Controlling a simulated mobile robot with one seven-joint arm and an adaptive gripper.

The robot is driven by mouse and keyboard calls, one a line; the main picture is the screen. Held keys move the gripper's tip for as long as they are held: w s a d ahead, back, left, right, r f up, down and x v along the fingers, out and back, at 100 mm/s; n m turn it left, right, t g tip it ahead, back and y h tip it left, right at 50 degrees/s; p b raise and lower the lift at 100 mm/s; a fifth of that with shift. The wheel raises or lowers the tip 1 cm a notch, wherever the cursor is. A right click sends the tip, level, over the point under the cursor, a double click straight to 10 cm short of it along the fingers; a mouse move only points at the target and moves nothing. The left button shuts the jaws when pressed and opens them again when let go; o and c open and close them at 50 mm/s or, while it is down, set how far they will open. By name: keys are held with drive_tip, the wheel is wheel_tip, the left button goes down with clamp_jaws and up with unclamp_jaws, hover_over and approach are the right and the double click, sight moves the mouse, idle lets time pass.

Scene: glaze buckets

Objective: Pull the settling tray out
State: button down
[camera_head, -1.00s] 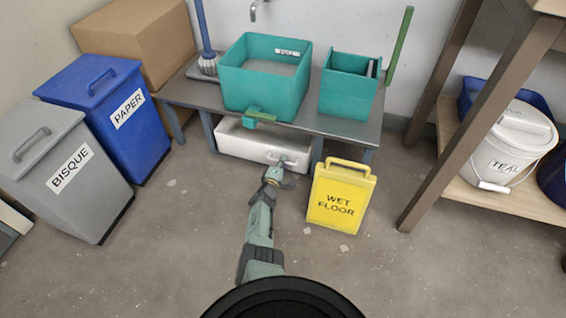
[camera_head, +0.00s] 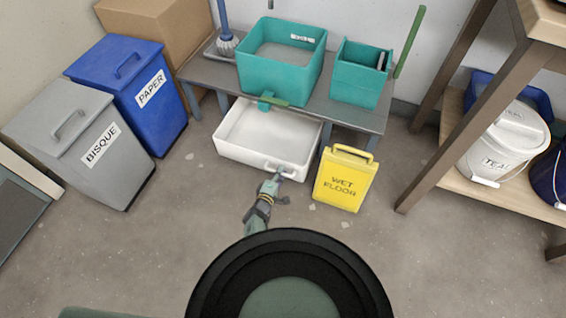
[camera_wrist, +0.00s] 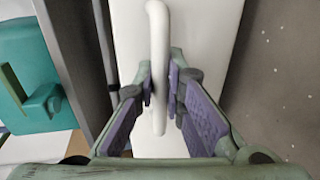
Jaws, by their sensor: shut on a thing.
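The settling tray (camera_head: 240,153) is a white, shallow, open box on the floor. It sticks out in front of the low grey bench, and its empty inside shows in the head view. Its white bar handle (camera_wrist: 158,60) runs between my finger pads in the wrist view. My gripper (camera_head: 282,174) is at the front of the tray, right of its middle, and is shut on the handle. In the wrist view my gripper (camera_wrist: 163,95) has a purple pad on each side of the bar. The tray's back end is hidden under the bench.
A yellow wet floor sign (camera_head: 345,180) stands close to the tray's right. The bench (camera_head: 335,112) carries a teal sink box (camera_head: 270,75) with a green-handled valve (camera_head: 270,101) above the tray. Grey (camera_head: 75,150) and blue (camera_head: 125,90) bins stand left. The floor in front is clear.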

drive_tip(key=shift+s, duration=0.1)
drive_tip(key=c, duration=1.6)
unclamp_jaws()
drive_tip(key=shift+c, duration=0.2)
